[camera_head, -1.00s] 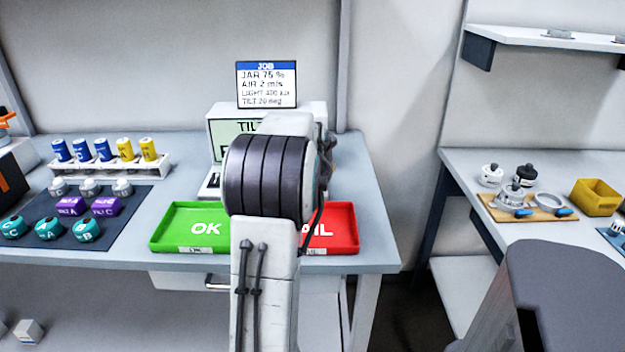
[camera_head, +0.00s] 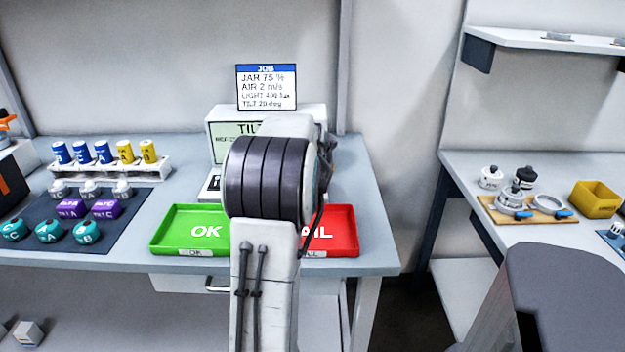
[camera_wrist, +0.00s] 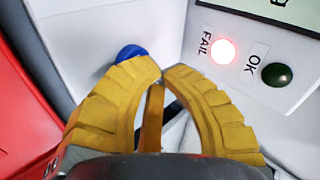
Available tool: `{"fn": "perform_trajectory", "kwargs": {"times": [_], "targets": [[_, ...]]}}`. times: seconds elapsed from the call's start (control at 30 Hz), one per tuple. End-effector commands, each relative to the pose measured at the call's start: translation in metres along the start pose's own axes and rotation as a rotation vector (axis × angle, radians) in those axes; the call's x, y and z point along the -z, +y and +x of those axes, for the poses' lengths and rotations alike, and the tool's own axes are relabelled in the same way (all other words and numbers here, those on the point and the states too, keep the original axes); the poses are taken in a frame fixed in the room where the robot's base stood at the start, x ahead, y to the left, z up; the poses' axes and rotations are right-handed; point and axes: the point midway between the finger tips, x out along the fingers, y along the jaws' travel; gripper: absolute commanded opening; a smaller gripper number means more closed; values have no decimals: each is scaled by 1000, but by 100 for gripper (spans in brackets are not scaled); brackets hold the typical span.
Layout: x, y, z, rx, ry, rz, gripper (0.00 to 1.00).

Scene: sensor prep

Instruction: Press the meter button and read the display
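The meter (camera_head: 222,120) stands at the back of the bench, largely hidden by my arm. Its display (camera_head: 222,142) reads "TILT" with a smaller line starting "REF"; the rest is covered. In the wrist view, only an edge of the display (camera_wrist: 290,12) shows. The blue button (camera_wrist: 131,53) is just beyond my left fingertip; I cannot tell whether they touch. The FAIL lamp (camera_wrist: 224,51) glows red, and the OK lamp (camera_wrist: 277,74) is dark green.
A green OK tray (camera_head: 165,232) and a red FAIL tray (camera_head: 345,225) lie at the bench front, both empty where visible. A job card (camera_head: 266,87) stands above the meter. A rack (camera_head: 110,172) of canisters and a dark mat (camera_head: 30,205) with several sensors are left.

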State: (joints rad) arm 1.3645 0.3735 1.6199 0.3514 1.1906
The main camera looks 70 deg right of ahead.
Motion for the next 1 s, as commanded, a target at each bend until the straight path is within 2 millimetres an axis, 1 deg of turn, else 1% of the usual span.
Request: {"fn": "perform_trajectory", "kwargs": {"times": [0.03,0.2,0.67,1.0], "targets": [[1,-3,-3,1,0,0,0],[3,-7,-8,2,1,0,0],[4,-9,-9,3,1,0,0],[10,-26,-26,4,2,0,0]]}}
